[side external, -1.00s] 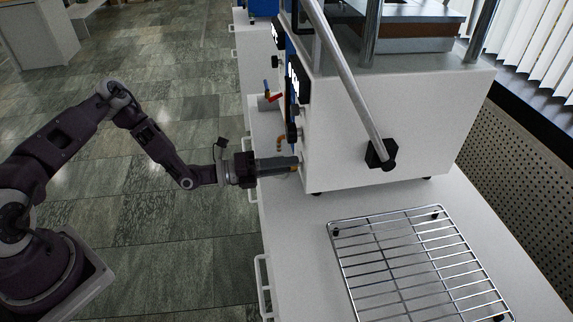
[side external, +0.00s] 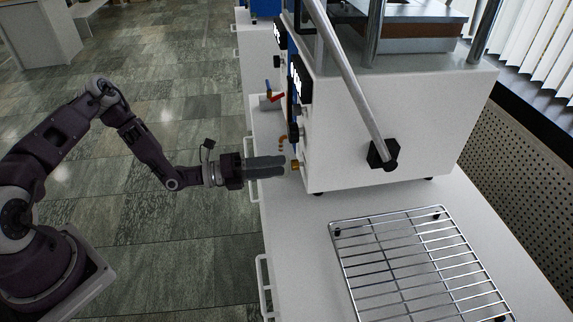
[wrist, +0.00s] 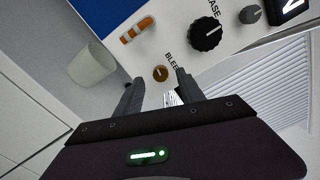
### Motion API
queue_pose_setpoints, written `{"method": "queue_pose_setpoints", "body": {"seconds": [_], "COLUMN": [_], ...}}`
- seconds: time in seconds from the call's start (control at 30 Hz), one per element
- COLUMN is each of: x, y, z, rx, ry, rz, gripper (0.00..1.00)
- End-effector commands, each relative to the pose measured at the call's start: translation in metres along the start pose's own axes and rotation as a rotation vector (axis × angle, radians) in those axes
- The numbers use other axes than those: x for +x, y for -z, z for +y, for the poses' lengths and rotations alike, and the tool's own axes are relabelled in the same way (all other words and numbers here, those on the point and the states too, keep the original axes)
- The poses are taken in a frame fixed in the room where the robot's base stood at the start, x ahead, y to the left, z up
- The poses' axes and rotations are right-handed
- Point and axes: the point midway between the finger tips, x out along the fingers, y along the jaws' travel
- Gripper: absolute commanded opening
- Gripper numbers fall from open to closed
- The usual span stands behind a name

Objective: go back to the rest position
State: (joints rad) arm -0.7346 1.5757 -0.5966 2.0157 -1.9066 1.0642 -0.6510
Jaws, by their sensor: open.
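My gripper (side external: 284,166) is in front of the front face of the white press (side external: 400,125) in the side view, its fingers pointing at a small brass bleed knob (side external: 295,165). A small gap shows between the fingertips and the knob. In the wrist view my gripper (wrist: 155,85) is open, with its two fingers apart and nothing between them. The brass knob (wrist: 160,73) lies just beyond the fingertips, beside lettering that reads "BLEE".
A wire rack (side external: 415,265) lies on the white bench (side external: 300,260) to the right. The press's long lever (side external: 350,85) slants down its side. A black knob (wrist: 206,34) and a white cup (wrist: 92,62) show in the wrist view. Open floor lies left of the bench.

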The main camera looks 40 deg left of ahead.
Motion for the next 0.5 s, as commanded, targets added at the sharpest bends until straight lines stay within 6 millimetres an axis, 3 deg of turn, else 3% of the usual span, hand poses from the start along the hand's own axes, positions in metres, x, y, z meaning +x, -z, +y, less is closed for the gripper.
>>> {"method": "queue_pose_setpoints", "body": {"seconds": [0.1,0.2,0.5], "x": [-0.022,-0.032,-0.033], "y": [-0.001,0.000,0.000], "z": [0.000,0.000,-0.002], "rx": [0.000,0.000,0.006], "ry": [0.000,0.000,0.003], "rz": [-0.002,-0.001,0.004], "gripper": [0.46,0.46,0.46]}}
